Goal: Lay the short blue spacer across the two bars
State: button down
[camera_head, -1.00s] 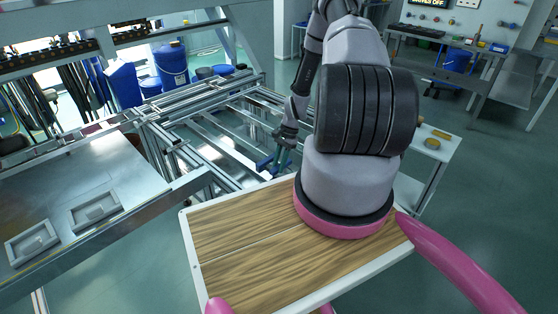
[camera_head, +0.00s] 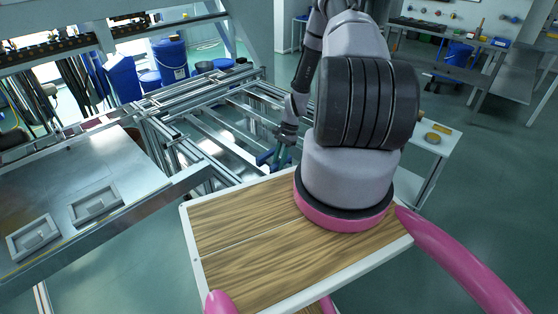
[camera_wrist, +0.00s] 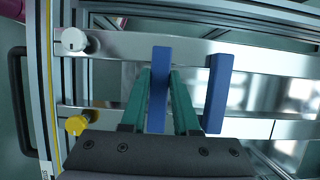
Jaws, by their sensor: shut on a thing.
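My gripper (camera_wrist: 160,76) has two green fingers and is shut on a blue spacer (camera_wrist: 160,62). The spacer stands out past the fingertips over the upper silver bar (camera_wrist: 115,45) in the wrist view. Its near end is between the fingers, over the line of the lower silver bar (camera_wrist: 285,130). I cannot tell whether it touches the bars. A second blue spacer (camera_wrist: 217,92) is to the right, apart from the gripper, and appears to span both bars. In the head view, my gripper (camera_head: 277,158) is low at the frame, partly hidden by my arm.
A metal frame (camera_head: 180,100) surrounds the bars. A white knob (camera_wrist: 74,39) and a yellow knob (camera_wrist: 76,125) sit at the bars' left ends. A steel table (camera_head: 60,190) stands left in the head view; a small white cart (camera_head: 438,150) stands right.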

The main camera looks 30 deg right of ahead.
jog(key=shift+f, duration=0.1)
jog(key=c, duration=0.6)
grip_release()
jog(key=w+d+r+n+t+h, duration=0.1)
jog(key=w+r, duration=0.1)
jog(key=r, duration=1.2)
jog(key=w+d+r+n+t+h, duration=0.1)
jog(key=w+r+n, duration=0.1)
jog(key=r, duration=1.3)
jog(key=s+a+r+n+t+h, duration=0.1)
jog(key=s+a+r, duration=0.15)
jog(key=r, duration=0.55)
jog(key=s+a+r+n+t, duration=0.1)
jog(key=a+r, duration=0.2)
jog(key=r, duration=0.4)
jog(key=s+a+r+n+t, duration=0.1)
jog(key=s+a+r, duration=0.2)
jog(key=s+r, duration=0.2)
jog(key=s+a+r+n+t, duration=0.2)
jog(key=s+a+r, duration=0.1)
jog(key=s+r, duration=0.3)
jog(key=s+a+r+n+t, duration=0.1)
jog(key=s+a+r, duration=0.1)
jog(key=s+r, duration=0.4)
jog(key=shift+s+a+r+n+t+y, duration=0.15)
jog(key=shift+s+a+n+t, duration=0.05)
jog(key=shift+s, duration=0.55)
jog(key=shift+s+a+r+n+t+y, duration=0.1)
jog(key=shift+s+a+n+t+y, duration=0.1)
jog(key=shift+s, duration=0.5)
